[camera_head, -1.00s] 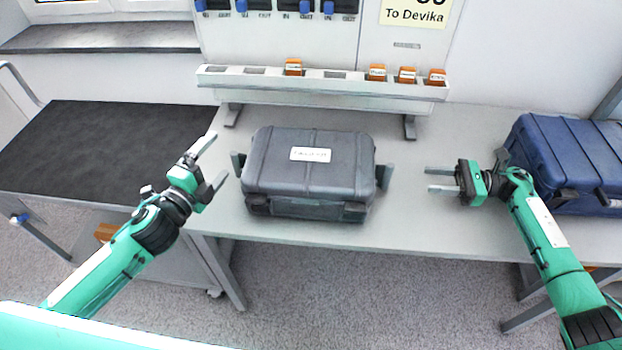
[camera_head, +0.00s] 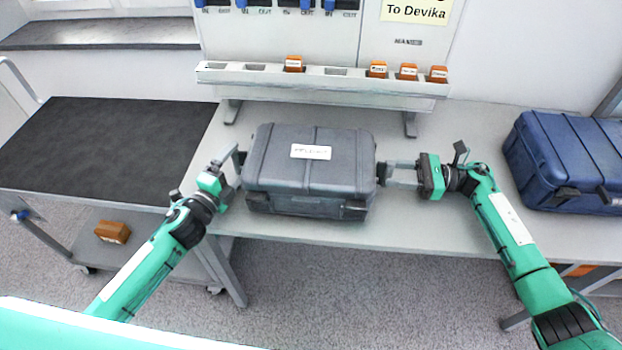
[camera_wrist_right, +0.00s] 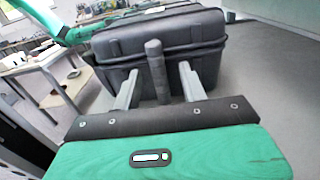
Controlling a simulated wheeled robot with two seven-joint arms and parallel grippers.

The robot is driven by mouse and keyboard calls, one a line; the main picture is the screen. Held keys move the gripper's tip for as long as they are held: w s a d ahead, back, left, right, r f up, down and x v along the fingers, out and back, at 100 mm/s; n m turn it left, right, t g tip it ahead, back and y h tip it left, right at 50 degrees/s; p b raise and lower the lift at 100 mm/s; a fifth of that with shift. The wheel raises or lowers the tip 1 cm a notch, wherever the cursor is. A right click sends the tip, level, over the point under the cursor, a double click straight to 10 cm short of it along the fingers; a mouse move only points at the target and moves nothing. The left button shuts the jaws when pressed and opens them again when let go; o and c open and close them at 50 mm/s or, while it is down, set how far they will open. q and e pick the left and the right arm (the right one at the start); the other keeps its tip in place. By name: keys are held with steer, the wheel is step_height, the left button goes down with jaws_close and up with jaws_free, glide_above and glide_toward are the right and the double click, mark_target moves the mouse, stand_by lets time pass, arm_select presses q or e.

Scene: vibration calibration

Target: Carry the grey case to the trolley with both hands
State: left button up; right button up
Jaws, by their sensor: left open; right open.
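The grey case (camera_head: 268,172) lies flat on the table with a white label on its lid and a dark handle on each short side. My left gripper (camera_head: 232,168) is open at the case's left handle. My right gripper (camera_head: 388,173) is open at the right handle (camera_head: 381,173). In the right wrist view the right handle (camera_wrist_right: 156,72) stands between the two open fingers of my right gripper (camera_wrist_right: 158,84), with the case (camera_wrist_right: 165,38) behind it. The trolley (camera_head: 100,150) with a dark top stands at the left, against the table's left end.
A blue case (camera_head: 565,155) lies on the table (camera_head: 450,225) at the right. A rack (camera_head: 325,83) holding several orange blocks stands behind the grey case. An orange block (camera_head: 113,232) lies on the trolley's lower shelf. The trolley's top is clear.

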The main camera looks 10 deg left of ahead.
arm_select(q)
steer(key=shift+x, duration=1.25)
arm_select(e)
steer(key=shift+a, duration=1.05)
steer(key=shift+s, duration=0.1)
arm_select(q)
steer(key=c, duration=0.9)
arm_select(e)
steer(key=c, duration=0.9)
arm_select(q)
steer(key=c, duration=0.9)
arm_select(e)
jaws_close()
steer(key=shift+r, duration=0.1)
